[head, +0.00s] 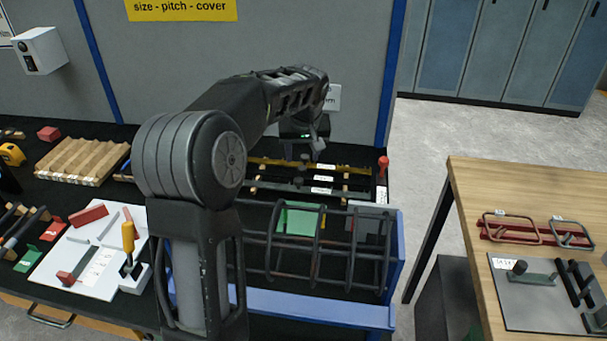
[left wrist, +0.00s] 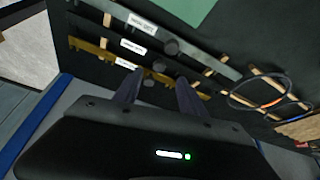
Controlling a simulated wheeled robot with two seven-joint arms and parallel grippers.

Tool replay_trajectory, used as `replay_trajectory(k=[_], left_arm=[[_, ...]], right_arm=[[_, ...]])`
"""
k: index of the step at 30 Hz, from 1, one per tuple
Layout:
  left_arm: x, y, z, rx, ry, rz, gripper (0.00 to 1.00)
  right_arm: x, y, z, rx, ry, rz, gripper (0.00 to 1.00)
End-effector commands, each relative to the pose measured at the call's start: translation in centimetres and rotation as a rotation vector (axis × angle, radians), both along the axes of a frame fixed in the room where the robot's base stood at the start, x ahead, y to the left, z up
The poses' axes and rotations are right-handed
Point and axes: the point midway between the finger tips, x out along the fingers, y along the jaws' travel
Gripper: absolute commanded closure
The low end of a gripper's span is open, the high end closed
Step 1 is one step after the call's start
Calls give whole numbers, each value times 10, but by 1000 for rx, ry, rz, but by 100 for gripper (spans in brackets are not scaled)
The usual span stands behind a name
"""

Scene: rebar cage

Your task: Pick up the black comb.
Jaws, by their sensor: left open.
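The black comb (left wrist: 112,38) lies between the grey comb (left wrist: 200,52) and the yellow comb (left wrist: 90,48) on wooden supports in the left wrist view. Its dark bar is hard to pick out against the black table cover. In the head view the yellow comb (head: 350,169) is the farthest of the row. My left gripper (head: 308,155) points down over the row, and my arm hides part of it. In the left wrist view its two fingers (left wrist: 160,75) are apart, empty, and appear nearest the yellow comb. My right gripper does not show.
A rebar cage (head: 318,240) in a blue frame (head: 300,309) stands in front of the combs. A red-topped tool (head: 382,167) stands to their right. A looped cable (left wrist: 258,92) lies near the combs. A grey panel (head: 300,40) rises behind. A wooden table (head: 480,180) stands right.

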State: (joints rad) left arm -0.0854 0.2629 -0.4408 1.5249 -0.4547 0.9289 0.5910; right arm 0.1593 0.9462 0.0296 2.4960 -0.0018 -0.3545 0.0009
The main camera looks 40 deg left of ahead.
Motion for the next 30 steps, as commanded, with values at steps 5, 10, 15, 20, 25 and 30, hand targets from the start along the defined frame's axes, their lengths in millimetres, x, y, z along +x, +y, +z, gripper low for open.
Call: replay_trajectory(k=[5,10,15,20,25,30], left_arm=[[0,0,0,0,0,0,52],[4,4,-14,0,4,0,52],[7,7,-24,0,1,0,52],[7,7,-24,0,0,0,52],[9,8,-28,0,1,0,52],[15,13,-48,0,5,0,52]], right_arm=[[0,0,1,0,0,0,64],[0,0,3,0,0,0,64],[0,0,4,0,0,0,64],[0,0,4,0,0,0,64],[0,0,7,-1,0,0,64],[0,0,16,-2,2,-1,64]])
